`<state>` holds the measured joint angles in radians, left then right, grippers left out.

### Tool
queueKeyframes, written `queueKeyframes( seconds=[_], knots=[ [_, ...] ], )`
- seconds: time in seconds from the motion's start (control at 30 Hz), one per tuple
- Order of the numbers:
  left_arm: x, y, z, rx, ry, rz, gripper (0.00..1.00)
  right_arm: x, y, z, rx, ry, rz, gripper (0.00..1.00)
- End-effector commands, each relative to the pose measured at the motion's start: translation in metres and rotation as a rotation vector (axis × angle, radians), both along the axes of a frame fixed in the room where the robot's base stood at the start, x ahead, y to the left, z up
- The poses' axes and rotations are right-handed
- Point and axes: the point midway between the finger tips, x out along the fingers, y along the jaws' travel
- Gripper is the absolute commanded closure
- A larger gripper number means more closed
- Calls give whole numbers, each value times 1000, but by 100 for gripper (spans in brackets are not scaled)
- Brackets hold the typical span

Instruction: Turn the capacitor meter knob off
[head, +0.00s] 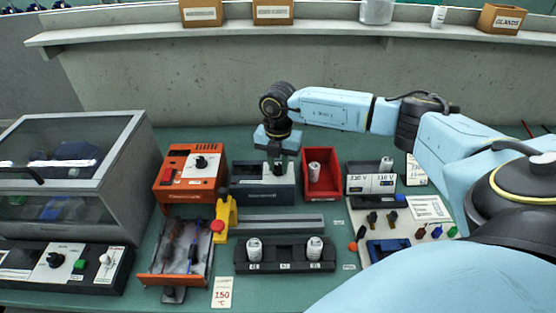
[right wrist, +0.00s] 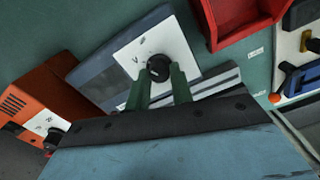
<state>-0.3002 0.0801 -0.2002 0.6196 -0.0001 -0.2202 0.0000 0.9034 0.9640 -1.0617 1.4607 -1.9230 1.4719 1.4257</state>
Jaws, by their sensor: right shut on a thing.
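The capacitor meter (head: 247,191) appears to be the dark blue-grey box at the middle of the bench, beside the orange unit. In the right wrist view the meter (right wrist: 105,84) shows a white panel (right wrist: 134,50) with a round black knob (right wrist: 158,67). My right gripper (head: 278,162) is over the meter, reaching down from above. In the right wrist view its green fingers (right wrist: 160,76) are shut on the knob, one at each side. The knob's pointer and marks are too small or hidden to read. My left gripper is not in view.
An orange unit (head: 177,181) with its own knob stands left of the meter, and a red bin (head: 322,188) stands right. A grey rail (head: 275,223) and a black block with white cylinders (head: 285,265) lie in front. A lidded case (head: 120,185) is at far left.

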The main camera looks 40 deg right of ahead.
Motion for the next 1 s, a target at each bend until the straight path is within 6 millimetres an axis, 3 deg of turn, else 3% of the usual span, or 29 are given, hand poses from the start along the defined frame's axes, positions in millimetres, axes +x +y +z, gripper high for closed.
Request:
queueKeyframes(
  seconds=[1.0],
  knots=[
    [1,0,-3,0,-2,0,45,0,-3,1,-3,-5,917,100]
  ],
)
